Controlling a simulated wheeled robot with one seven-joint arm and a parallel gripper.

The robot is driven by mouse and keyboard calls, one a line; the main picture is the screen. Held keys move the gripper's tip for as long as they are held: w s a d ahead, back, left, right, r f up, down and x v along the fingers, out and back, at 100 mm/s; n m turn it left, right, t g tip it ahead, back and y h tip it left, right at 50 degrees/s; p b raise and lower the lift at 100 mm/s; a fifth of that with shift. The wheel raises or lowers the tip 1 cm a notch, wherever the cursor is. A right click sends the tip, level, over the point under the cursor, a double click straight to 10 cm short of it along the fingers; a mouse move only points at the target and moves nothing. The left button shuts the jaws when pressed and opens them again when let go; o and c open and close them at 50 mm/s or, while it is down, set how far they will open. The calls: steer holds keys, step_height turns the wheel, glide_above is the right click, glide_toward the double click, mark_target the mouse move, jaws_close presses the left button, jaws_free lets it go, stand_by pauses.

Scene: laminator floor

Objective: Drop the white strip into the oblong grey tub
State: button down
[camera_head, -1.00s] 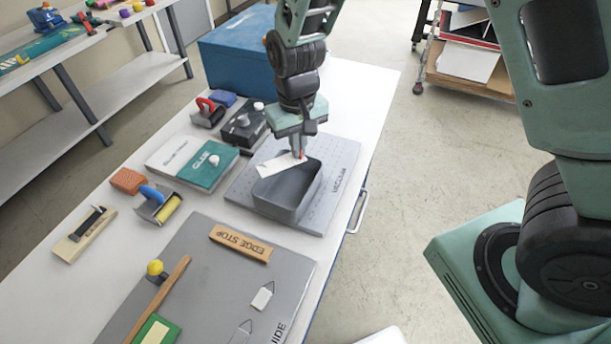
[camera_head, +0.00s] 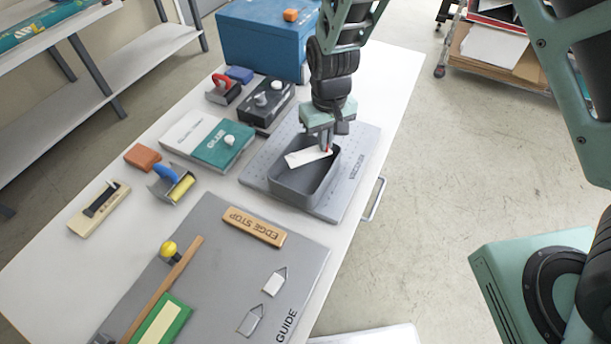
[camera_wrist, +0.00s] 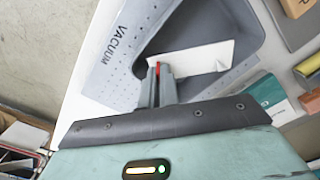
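The white strip (camera_head: 307,157) is at the tips of my gripper (camera_head: 326,147), which is shut on one end of it. The strip points left from the fingers, over the opening of the oblong grey tub (camera_head: 300,196). The tub stands on a grey perforated board. In the wrist view the strip (camera_wrist: 205,58) reaches out from the narrow closed fingers (camera_wrist: 158,85), with a small red patch by the tips, across the tub (camera_wrist: 245,38). Whether the strip touches the tub's inside cannot be told.
The perforated board (camera_head: 356,155) marked VACUUM lies under the tub. A teal glue box (camera_head: 222,148), a black box (camera_head: 267,107) and a blue case (camera_head: 262,45) stand left and behind. A wooden edge stop (camera_head: 254,226) lies on the grey guide mat (camera_head: 215,265) in front.

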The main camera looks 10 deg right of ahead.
steer(key=shift+f, duration=0.65)
steer(key=c, duration=1.6)
jaws_free()
steer(key=shift+o, duration=0.2)
steer(key=shift+r, duration=0.2)
step_height(320, 180, up, 17)
steer(key=b, duration=0.3)
